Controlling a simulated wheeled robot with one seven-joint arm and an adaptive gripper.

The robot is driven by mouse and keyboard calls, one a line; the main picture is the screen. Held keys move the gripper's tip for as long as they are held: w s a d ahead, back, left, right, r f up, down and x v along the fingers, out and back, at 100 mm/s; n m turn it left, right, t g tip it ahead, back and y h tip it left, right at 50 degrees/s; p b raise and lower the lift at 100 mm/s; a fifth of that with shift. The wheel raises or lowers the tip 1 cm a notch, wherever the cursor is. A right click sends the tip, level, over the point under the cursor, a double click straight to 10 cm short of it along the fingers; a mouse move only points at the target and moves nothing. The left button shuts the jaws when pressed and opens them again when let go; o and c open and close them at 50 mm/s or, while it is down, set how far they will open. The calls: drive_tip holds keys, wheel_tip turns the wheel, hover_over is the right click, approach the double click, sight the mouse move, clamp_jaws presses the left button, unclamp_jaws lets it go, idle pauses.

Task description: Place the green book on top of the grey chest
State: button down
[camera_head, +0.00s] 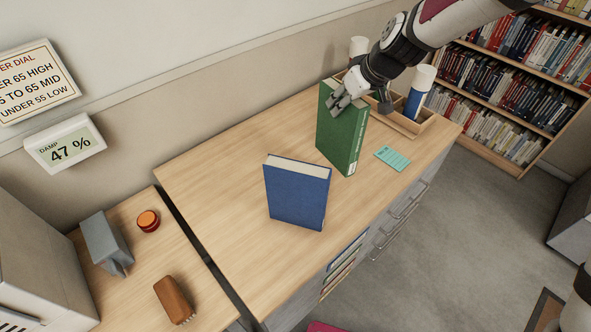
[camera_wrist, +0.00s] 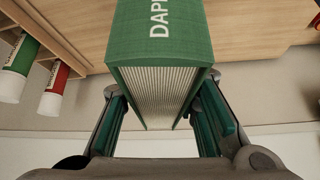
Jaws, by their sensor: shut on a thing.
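The green book (camera_head: 340,132) is upright at the far part of the wooden table. My gripper (camera_head: 345,98) is shut on its upper part from above. In the wrist view the green book (camera_wrist: 160,42) shows its spine lettering and page edges, with a finger of my gripper (camera_wrist: 164,125) on each side. I cannot tell whether its lower edge touches the table. A grey, box-like piece (camera_head: 572,228) stands on the floor at the right edge, partly cut off; it may be the grey chest, but I cannot be sure.
A blue book (camera_head: 297,195) stands upright on the table (camera_head: 225,215), nearer than the green one. A wooden tray (camera_head: 405,122) with tubes and a teal card (camera_head: 392,158) are close to the green book. Bookshelves (camera_head: 510,85) stand behind; grey floor (camera_head: 445,235) lies open at right.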

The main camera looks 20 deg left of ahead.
drive_tip(key=shift+n+g+y, duration=0.3)
drive_tip(key=shift+n+g, duration=0.1)
drive_tip(key=shift+n, duration=0.4)
drive_tip(key=a, duration=0.1)
drive_tip(key=a+r, duration=0.1)
drive_tip(key=a, duration=0.2)
drive_tip(key=shift+s+a+r, duration=0.25)
drive_tip(key=shift+s+r, duration=0.05)
drive_tip(key=shift+s, duration=0.05)
drive_tip(key=shift+s+a, duration=0.1)
drive_tip(key=shift+a, duration=0.15)
drive_tip(key=shift+a+f, duration=0.1)
drive_tip(key=shift+f, duration=0.35)
drive_tip(key=p, duration=0.2)
approach(319, 128)
drive_tip(key=shift+s+a+f, duration=0.15)
drive_tip(key=shift+a+f, duration=0.85)
drive_tip(key=shift+f, duration=0.2)
drive_tip(key=shift+s+a+f, duration=0.2)
drive_tip(key=shift+a+f, duration=0.75)
drive_tip(key=shift+f, duration=0.35)
drive_tip(key=c, duration=1.2)
unclamp_jaws()
